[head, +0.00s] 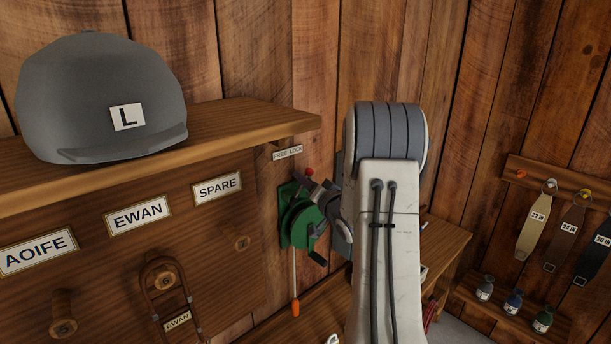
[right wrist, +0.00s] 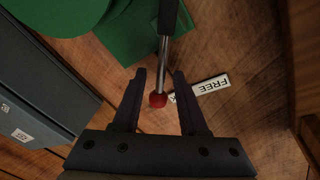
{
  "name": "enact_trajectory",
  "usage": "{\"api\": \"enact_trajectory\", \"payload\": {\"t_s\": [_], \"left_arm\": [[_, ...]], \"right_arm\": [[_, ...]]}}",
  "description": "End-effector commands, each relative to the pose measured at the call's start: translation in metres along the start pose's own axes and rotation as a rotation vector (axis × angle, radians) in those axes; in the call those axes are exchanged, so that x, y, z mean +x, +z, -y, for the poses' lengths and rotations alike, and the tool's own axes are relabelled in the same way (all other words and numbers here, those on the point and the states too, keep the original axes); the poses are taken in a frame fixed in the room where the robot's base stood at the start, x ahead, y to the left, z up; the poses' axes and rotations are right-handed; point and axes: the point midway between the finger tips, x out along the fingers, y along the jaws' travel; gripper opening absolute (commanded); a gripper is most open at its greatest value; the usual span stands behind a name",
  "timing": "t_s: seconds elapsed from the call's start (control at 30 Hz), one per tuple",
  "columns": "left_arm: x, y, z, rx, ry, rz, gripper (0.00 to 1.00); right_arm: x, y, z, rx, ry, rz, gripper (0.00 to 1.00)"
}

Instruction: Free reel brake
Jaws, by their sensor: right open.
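The green reel (head: 301,222) is mounted on the plank wall. Its brake lever ends in a red knob (head: 309,172), just below and right of the small FREE LOCK label (head: 287,153). In the right wrist view the red knob (right wrist: 158,100) and metal lever shaft (right wrist: 164,60) lie between the fingers of my right gripper (right wrist: 160,74), with gaps on both sides. The fingers are open. The word FREE (right wrist: 212,85) shows there; the rest of the label is hidden. In the head view my right gripper (head: 318,187) covers part of the reel. My left gripper is not in view.
A wooden shelf (head: 220,117) holding a grey helmet (head: 95,95) juts out left of the reel. A cord with an orange end (head: 295,307) hangs below the reel. Straps and small bottles (head: 514,301) are on the right wall.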

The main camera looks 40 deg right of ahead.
Motion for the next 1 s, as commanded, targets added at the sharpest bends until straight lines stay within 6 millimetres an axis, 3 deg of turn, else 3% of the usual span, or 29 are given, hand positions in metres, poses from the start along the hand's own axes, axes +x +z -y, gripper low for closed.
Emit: {"api": "enact_trajectory", "payload": {"t_s": [0.3,0.43,1.0], "left_arm": [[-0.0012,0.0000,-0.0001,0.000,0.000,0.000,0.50],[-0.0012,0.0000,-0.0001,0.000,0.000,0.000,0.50],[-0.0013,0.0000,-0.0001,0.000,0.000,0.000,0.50]], "right_arm": [[0.0037,0.0004,-0.0005,0.000,0.000,0.000,0.42],[0.0035,0.0003,-0.0005,0.000,0.000,0.000,0.00],[0.0032,0.0001,-0.0006,0.000,0.001,0.000,0.00]]}}
